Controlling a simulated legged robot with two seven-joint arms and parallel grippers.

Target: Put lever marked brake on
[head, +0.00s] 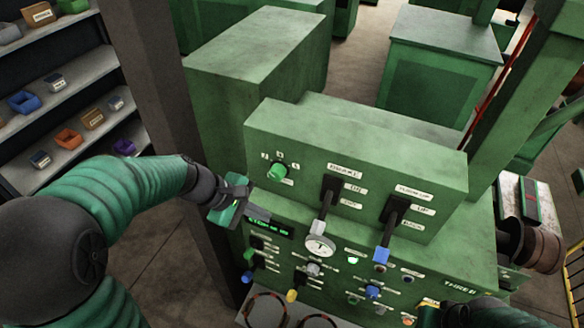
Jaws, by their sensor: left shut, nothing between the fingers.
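The brake lever (321,226) is on the green control box (355,142). It has a dark slotted base, a metal shaft and a pale grey tip, and it points down. A label above it reads BRAKE. The ON label (353,188) is at the upper right of the base, and a lower label, too small to read surely, is beneath it. My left gripper (262,214) is shut and empty, left of the lever and apart from it, in front of the box's lower left. My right gripper (428,314) shows only partly at the bottom edge, and its fingers cannot be made out.
A second lever with a blue tip (381,254) points down to the right of the brake lever. A green knob (278,171) is at the left. A round gauge (320,245) and several small knobs crowd the lower panel. A dark post (155,80) stands behind my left arm.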

